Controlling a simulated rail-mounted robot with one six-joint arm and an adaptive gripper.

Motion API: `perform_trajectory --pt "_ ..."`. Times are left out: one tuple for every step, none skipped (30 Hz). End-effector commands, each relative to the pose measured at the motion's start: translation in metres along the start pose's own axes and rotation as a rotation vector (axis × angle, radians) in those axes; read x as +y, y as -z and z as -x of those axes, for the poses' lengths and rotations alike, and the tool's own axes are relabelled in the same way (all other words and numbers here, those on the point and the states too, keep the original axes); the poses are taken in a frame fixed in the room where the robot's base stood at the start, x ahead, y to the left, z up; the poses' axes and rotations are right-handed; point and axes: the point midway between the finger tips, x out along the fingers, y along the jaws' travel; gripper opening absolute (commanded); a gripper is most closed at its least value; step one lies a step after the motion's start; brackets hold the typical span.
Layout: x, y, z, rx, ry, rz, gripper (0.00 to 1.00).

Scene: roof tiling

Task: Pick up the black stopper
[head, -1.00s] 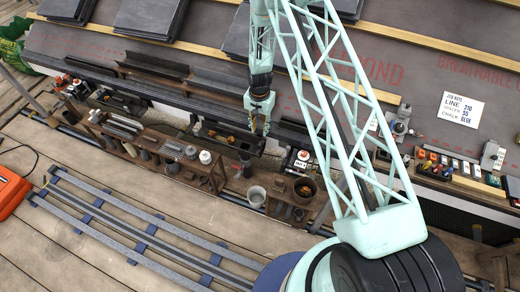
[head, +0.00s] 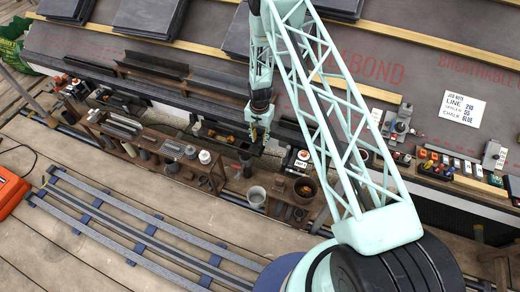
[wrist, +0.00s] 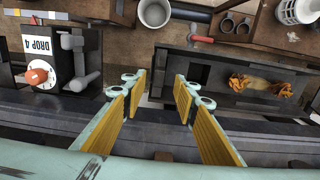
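My gripper (head: 256,135) hangs from the arm over the row of benches and trays along the roof's lower edge. In the wrist view my gripper (wrist: 159,80) is open, its two yellow-lined fingers apart, with nothing between them. Beneath the gap lie dark grey bars and the end of a dark tray. I cannot pick out the black stopper for certain in either view. A small dark upright cylinder (head: 246,167) stands just below the gripper in the head view, but I cannot tell if it is the stopper.
A dark tray (wrist: 199,73) with crumpled orange-brown pieces lies to the right in the wrist view. A pale bucket (head: 256,196) stands on the bench side.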

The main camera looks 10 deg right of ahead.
Motion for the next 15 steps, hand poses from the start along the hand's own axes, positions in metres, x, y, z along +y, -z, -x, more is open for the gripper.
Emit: perform_trajectory --pt "-0.0001 0.0002 -0.0003 0.0 0.0 0.0 0.27" --pt "-0.0001 0.0002 -0.0004 0.0 0.0 0.0 0.27" --pt "-0.0001 0.0002 -0.0003 0.0 0.0 0.0 0.27" --pt "-0.0001 0.0002 -0.0002 0.0 0.0 0.0 0.27" --pt "-0.0001 0.0002 -0.0001 0.0 0.0 0.0 0.27" --pt "-0.0001 0.0002 -0.0001 0.0 0.0 0.0 0.27" --pt "-0.0001 0.0001 -0.0001 0.0 0.0 0.0 0.27" --pt "-0.0001 0.0001 -0.0001 0.0 0.0 0.0 0.27" --pt "-0.0001 0.0001 -0.0002 0.0 0.0 0.0 0.27" --pt "0.0 0.0 -0.0004 0.0 0.0 0.0 0.27" --pt "0.0 0.0 -0.0009 0.0 0.0 0.0 0.27" --pt "0.0001 0.0 -0.002 0.0 0.0 0.0 0.27" --pt "0.0003 0.0 -0.0032 0.0 0.0 0.0 0.27" --pt "0.0004 0.0 -0.0047 0.0 0.0 0.0 0.27" --pt "0.0006 -0.0001 -0.0072 0.0 0.0 0.0 0.27"
